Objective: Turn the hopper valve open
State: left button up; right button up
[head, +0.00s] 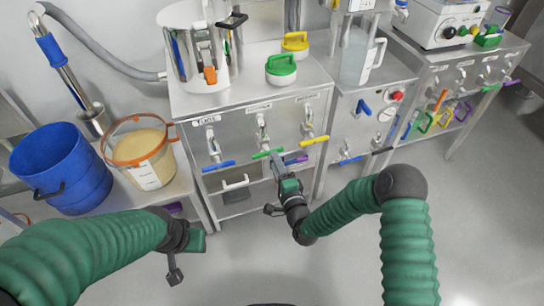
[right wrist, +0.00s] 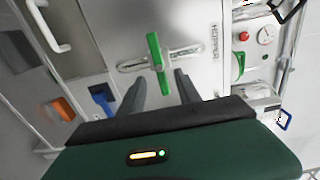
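The hopper valve shows in the right wrist view as a green bar handle (right wrist: 157,60) on a metal pipe, beside a plate marked HOPPER (right wrist: 213,45). In the head view, the green handle (head: 267,154) is on the front of the steel cabinet, between a blue and a yellow one. My right gripper (right wrist: 160,85) is open, with one finger on each side of the handle's near end in the picture. I see gaps on both sides and cannot tell the depth. In the head view my right gripper (head: 279,165) is just below the handle. My left gripper (head: 175,262) is low, away from the cabinet; its opening is unclear.
A blue bucket (head: 62,170) and a tub of powder (head: 140,150) stand left. The floor at right is clear.

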aim_at(268, 155)
jog(key=w+a, duration=0.1)
jog(key=w, duration=0.1)
jog(key=w+a+b, duration=0.1)
jog(key=w+a, duration=0.1)
jog(key=shift+w+a, duration=0.1)
jog(key=shift+w, duration=0.2)
jog(key=shift+d, duration=0.45)
jog(key=shift+c, duration=0.3)
jog(key=shift+a, duration=0.2)
grip_shut()
